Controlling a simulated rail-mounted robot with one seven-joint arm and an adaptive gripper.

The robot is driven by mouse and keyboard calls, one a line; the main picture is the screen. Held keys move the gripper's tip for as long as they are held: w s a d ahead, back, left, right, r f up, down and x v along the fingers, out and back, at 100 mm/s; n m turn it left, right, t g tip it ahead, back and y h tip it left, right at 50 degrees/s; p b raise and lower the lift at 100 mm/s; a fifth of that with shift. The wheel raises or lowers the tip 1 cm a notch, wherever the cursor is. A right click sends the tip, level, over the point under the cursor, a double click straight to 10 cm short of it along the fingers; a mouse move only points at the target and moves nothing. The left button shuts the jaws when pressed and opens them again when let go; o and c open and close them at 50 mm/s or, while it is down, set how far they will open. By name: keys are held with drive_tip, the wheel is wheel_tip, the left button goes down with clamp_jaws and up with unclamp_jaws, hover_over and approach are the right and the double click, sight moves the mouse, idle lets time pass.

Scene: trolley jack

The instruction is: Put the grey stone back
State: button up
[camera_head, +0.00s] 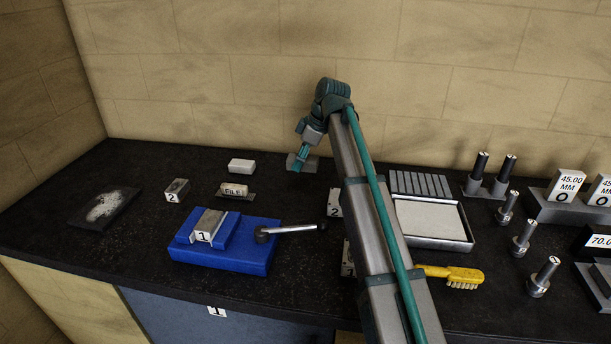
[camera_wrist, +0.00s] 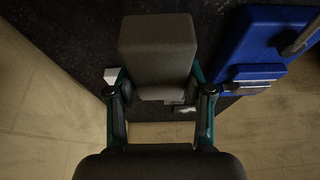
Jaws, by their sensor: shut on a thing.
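The grey stone (camera_wrist: 157,50) is a plain dark grey block, held between the two fingers of my gripper (camera_wrist: 160,92) in the wrist view. In the head view the grey stone (camera_head: 310,164) shows at the back of the bench near the wall, partly hidden by my gripper (camera_head: 299,163). My gripper is shut on it. I cannot tell whether the stone touches the bench top or hangs just above it.
A white block (camera_head: 241,166) lies left of my gripper, with a "FILE" block (camera_head: 234,189) and a "2" block (camera_head: 176,190) nearby. A blue vice (camera_head: 222,258) with a handle stands in front. A pale-floored tray (camera_head: 433,241) and yellow brush (camera_head: 455,274) are right of my arm.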

drive_tip(key=w+a+f+p, duration=0.3)
drive_tip(key=w, duration=0.5)
drive_tip(key=p, duration=0.1)
hover_over(286, 178)
drive_tip(key=s+d, duration=0.1)
drive_tip(key=d, duration=0.1)
drive_tip(key=f, duration=0.5)
drive_tip(key=shift+a+f, duration=0.15)
drive_tip(key=shift+a, duration=0.05)
drive_tip(key=shift+w+a+f+p, duration=0.15)
drive_tip(key=shift+w+f+p, duration=0.25)
drive_tip(key=shift+f, duration=0.2)
drive_tip(key=shift+f+p, duration=0.35)
drive_tip(key=shift+f, duration=1.3)
drive_tip(key=shift+f, duration=0.1)
drive_tip(key=shift+f, duration=0.15)
drive_tip(key=o, duration=1.1)
